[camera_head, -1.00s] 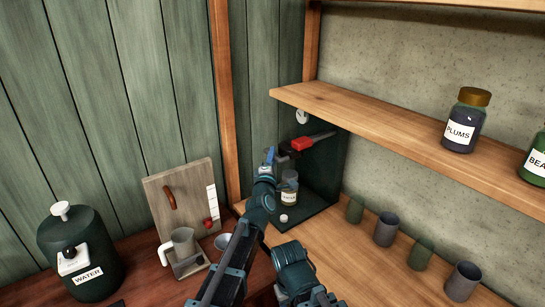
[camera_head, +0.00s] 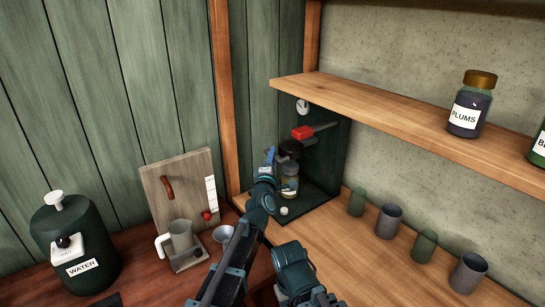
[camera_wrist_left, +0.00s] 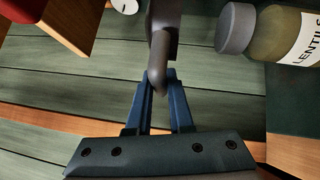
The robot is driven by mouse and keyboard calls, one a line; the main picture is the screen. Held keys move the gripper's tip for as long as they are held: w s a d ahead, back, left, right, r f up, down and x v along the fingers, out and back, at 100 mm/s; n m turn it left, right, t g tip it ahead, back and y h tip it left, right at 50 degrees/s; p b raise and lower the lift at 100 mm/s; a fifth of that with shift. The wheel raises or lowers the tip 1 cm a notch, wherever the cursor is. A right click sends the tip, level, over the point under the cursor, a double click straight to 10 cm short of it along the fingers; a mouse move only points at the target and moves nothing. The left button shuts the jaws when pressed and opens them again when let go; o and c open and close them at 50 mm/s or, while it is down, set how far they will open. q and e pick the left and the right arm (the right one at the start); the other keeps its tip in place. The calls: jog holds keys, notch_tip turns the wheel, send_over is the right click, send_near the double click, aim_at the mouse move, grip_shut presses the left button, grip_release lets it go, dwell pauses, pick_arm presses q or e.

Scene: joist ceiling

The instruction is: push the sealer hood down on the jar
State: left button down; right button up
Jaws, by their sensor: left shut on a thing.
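The sealer (camera_head: 325,165) is a dark green stand at the back corner, under the shelf. Its dark hood (camera_head: 290,149) is just above the jar (camera_head: 290,183); I cannot tell whether they touch. The jar stands upright on the base; in the left wrist view the jar (camera_wrist_left: 283,35) has a grey lid and a LENTILS label. My left gripper (camera_head: 269,158) is left of the hood; in the left wrist view its blue fingers (camera_wrist_left: 160,82) are shut on a grey handle (camera_wrist_left: 160,62) of the sealer. My right gripper is not in view.
The wooden shelf (camera_head: 395,115) overhangs the sealer and carries a plums jar (camera_head: 470,103). Several cups, including a grey one (camera_head: 389,222), stand on the counter to the right. A water container (camera_head: 75,240) and a dispenser board (camera_head: 180,195) are at the left.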

pick_arm(q)
notch_tip(320, 180, down, 5)
jog(key=b, duration=0.4)
jog(key=shift+f, duration=0.15)
jog(key=c, duration=0.8)
grip_release()
jog(key=s+a+f+b, duration=0.2)
jog(key=s, duration=1.1)
jog(key=shift+s, duration=0.3)
jog(key=shift+r, duration=0.1)
